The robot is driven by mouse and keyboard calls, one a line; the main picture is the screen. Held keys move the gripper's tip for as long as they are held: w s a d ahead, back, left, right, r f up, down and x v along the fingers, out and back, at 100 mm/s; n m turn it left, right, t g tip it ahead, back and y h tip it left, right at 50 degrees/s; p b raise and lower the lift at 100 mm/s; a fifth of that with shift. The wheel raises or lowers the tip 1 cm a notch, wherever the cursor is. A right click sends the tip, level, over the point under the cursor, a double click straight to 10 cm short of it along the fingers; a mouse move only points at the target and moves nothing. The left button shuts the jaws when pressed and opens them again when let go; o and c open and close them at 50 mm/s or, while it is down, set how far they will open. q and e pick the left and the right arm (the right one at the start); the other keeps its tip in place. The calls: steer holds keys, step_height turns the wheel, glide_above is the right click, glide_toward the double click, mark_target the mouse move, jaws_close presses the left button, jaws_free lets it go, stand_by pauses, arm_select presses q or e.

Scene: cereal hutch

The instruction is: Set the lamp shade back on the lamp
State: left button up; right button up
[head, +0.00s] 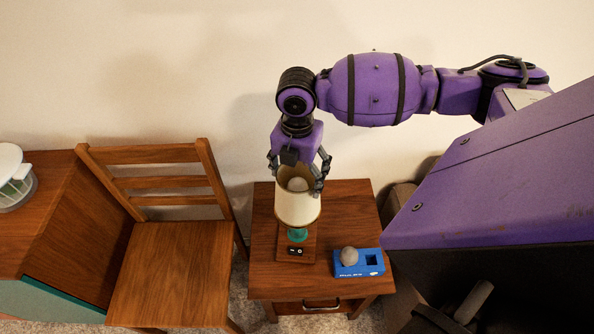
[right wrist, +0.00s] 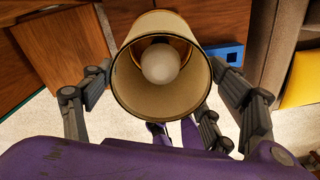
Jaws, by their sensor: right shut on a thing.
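The lamp shade (head: 298,209) is cream with a tan inside. It stands about upright around the lamp's bulb (head: 297,184), above the teal lamp base (head: 297,235). My right gripper (head: 298,180) is shut on the lamp shade from behind, its fingers at the upper rim. In the right wrist view the lamp shade (right wrist: 125,85) sits between the fingers, and the pale round bulb (right wrist: 160,63) shows inside it. Whether the shade rests on its support is hidden. My left gripper is not in view.
The lamp stands on a wooden side table (head: 270,275). A blue box (head: 345,270) with a grey ball-like thing (head: 349,256) lies right of it. A wooden chair (head: 170,265) stands to the left, beside a cabinet (head: 75,220). The wall is close behind.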

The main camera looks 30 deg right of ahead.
steer(key=shift+f, duration=0.4)
steer(key=o, duration=1.6)
